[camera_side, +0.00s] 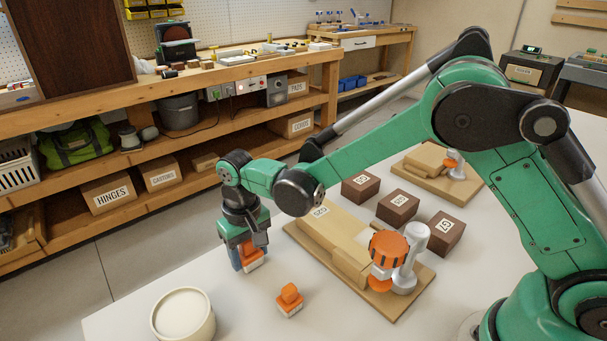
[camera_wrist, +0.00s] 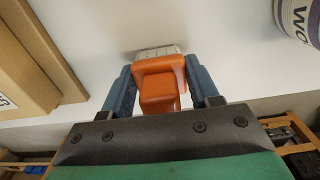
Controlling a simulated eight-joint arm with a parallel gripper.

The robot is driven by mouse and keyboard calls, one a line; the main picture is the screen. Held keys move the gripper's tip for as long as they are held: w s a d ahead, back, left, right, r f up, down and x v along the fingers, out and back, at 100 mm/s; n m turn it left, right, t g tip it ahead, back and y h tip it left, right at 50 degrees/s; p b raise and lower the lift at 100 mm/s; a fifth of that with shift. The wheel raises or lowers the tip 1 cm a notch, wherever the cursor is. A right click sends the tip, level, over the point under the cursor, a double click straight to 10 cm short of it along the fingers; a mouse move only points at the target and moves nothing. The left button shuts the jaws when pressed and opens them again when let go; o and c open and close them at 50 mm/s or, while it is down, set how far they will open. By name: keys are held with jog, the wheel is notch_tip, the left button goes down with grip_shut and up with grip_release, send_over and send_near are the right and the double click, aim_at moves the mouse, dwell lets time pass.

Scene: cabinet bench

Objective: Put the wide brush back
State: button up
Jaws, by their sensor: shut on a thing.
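My gripper (camera_side: 246,262) is shut on an orange brush (camera_side: 251,253) with a pale bristle end. It holds the brush over the table near its left edge. In the wrist view the orange brush (camera_wrist: 160,82) sits between both blue fingers, its pale bristles (camera_wrist: 158,52) pointing away from my gripper. A second orange brush (camera_side: 290,299) stands on the white table to the right of and nearer than my gripper. I cannot tell from its shape alone whether the held brush is the wide one.
A round cream tub (camera_side: 183,316) stands at the front left of the table. A wooden board (camera_side: 398,302) with an orange knob (camera_side: 388,247) and silver post lies to the right. Several brown blocks (camera_side: 398,206) and a smaller board (camera_side: 428,182) lie behind. The table around the second brush is bare.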

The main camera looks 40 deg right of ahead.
jog(key=o, duration=1.1)
notch_tip(320, 180, up, 11)
jog(key=shift+r, duration=0.1)
jog(key=shift+d+r, duration=0.15)
jog(key=shift+r, duration=0.45)
jog(key=s+d+t, duration=0.2)
jog(key=s+d, duration=0.2)
jog(key=s+d+t, duration=0.2)
jog(key=s+d, duration=0.1)
jog(key=d, duration=0.1)
jog(key=s+d+t, duration=0.3)
jog(key=s+d, duration=0.1)
jog(key=d, duration=0.1)
jog(key=shift+s+d+r, duration=0.1)
jog(key=shift+s+r, duration=0.2)
